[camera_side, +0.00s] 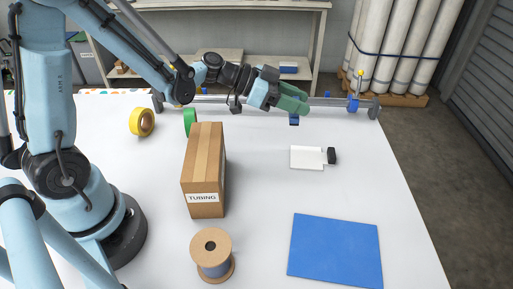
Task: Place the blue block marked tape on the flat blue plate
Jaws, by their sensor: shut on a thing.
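My gripper (297,106), with green fingers, is over the far part of the white table, near the rail. It is shut on a small blue block (294,121), which shows just below the fingers. Most of the block is hidden by the fingers, and no marking on it can be read. The flat blue plate (335,251) lies on the table at the front right, bare and well apart from my gripper.
A tall cardboard box marked TUBING (203,170) stands mid-table. A spool (212,254) is in front of it. A white flat item with a black end (312,157) lies between gripper and plate.

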